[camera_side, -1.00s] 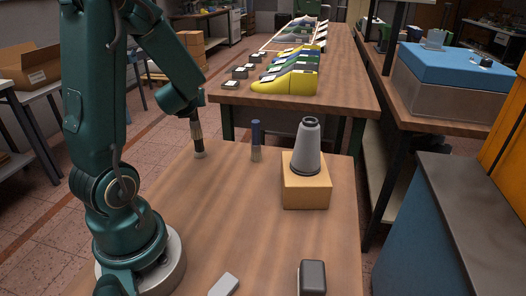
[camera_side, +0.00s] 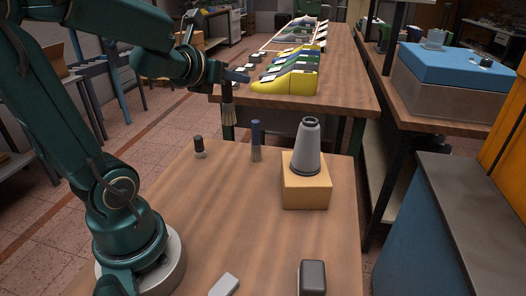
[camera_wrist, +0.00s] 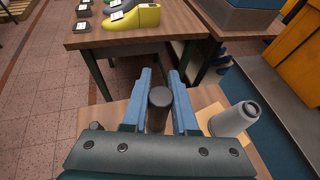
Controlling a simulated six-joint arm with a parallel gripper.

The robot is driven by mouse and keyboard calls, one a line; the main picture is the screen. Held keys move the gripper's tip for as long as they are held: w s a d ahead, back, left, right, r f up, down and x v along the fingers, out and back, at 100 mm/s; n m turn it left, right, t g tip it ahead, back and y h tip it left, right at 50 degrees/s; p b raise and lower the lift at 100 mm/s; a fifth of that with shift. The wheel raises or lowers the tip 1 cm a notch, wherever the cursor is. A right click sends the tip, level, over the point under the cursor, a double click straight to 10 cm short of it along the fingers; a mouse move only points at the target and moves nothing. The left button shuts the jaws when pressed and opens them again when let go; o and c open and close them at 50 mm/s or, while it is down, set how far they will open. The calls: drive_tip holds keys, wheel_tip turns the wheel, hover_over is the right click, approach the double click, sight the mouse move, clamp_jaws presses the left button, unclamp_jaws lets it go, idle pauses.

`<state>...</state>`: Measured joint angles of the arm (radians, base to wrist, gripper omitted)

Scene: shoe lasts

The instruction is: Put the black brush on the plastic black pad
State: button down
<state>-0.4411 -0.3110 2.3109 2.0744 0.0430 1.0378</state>
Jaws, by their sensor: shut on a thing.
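My gripper (camera_side: 229,88) is raised above the far left part of the near table, shut on the black brush (camera_side: 228,112). The brush hangs with its pale bristles down, clear of the tabletop. In the wrist view its dark round handle end (camera_wrist: 160,97) shows between the blue fingers of my gripper (camera_wrist: 162,88). A dark block with a rounded top (camera_side: 313,277) lies at the front edge of the side view and may be the plastic black pad; its lower part is cut off. It is well apart from the brush.
A blue-handled brush (camera_side: 256,141) stands right of a small black cylinder (camera_side: 199,146). A grey cone (camera_side: 308,147) stands on a yellowish block (camera_side: 306,187). A light grey piece (camera_side: 223,286) lies in front. The table's middle is clear.

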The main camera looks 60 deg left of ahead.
drive_tip(key=d+r+m+g+h, duration=0.2)
drive_tip(key=d+m+h, duration=0.65)
drive_tip(key=d, duration=0.35)
drive_tip(key=d+r+m+g+h, duration=0.2)
drive_tip(key=d+m+h, duration=0.65)
drive_tip(key=d, duration=0.25)
drive_tip(key=shift+s+d+f+m+g+h, duration=0.45)
drive_tip(key=shift+s+d+f+m+g, duration=0.45)
drive_tip(key=shift+d+f, duration=1.5)
drive_tip(key=shift+s+d+f+m+g+h, duration=0.55)
drive_tip(key=shift+d+f+m+g, duration=0.65)
drive_tip(key=shift+d+f, duration=1.2)
drive_tip(key=shift+s+d+f+m+g+h, duration=0.3)
drive_tip(key=shift+s+d+f+m+g, duration=0.8)
drive_tip(key=shift+d+f, duration=1.3)
drive_tip(key=shift+w+a+f+n, duration=0.2)
drive_tip(key=shift+w+f+n, duration=0.05)
drive_tip(key=shift+f+n, duration=0.05)
